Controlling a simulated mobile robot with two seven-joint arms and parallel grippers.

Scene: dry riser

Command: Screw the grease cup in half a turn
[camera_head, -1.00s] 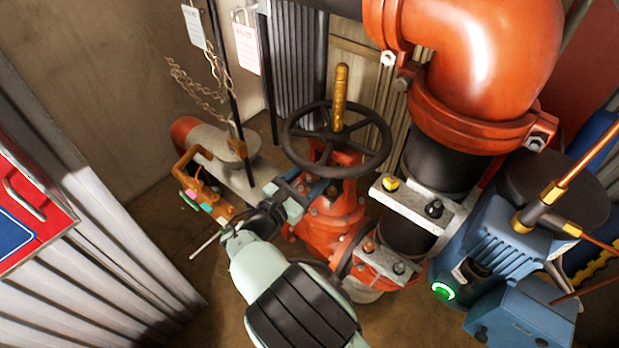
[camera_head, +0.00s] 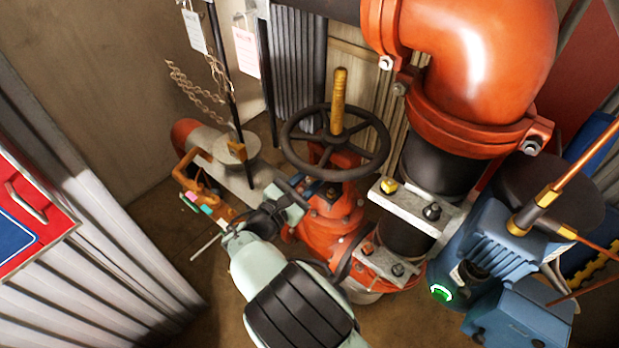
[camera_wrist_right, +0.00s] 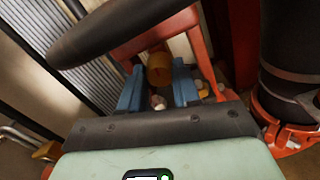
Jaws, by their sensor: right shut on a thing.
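The grease cup (camera_wrist_right: 159,68) is a small brass-coloured round piece in the right wrist view. It sits between the two blue fingers of my right gripper (camera_wrist_right: 157,82), which is shut on it, below the black handwheel rim. In the head view my right gripper (camera_head: 308,191) reaches in from the bottom to the red valve body (camera_head: 335,218), under the handwheel (camera_head: 335,143). The cup is hidden there behind the gripper and wrist. My left gripper is not in view.
A brass-coloured stem (camera_head: 339,95) rises through the handwheel. A large orange-red pipe elbow (camera_head: 490,55) and a blue pump unit (camera_head: 495,245) stand to the right. A chain (camera_head: 200,95) and tags hang at the back left. A red panel (camera_head: 35,210) is at the far left.

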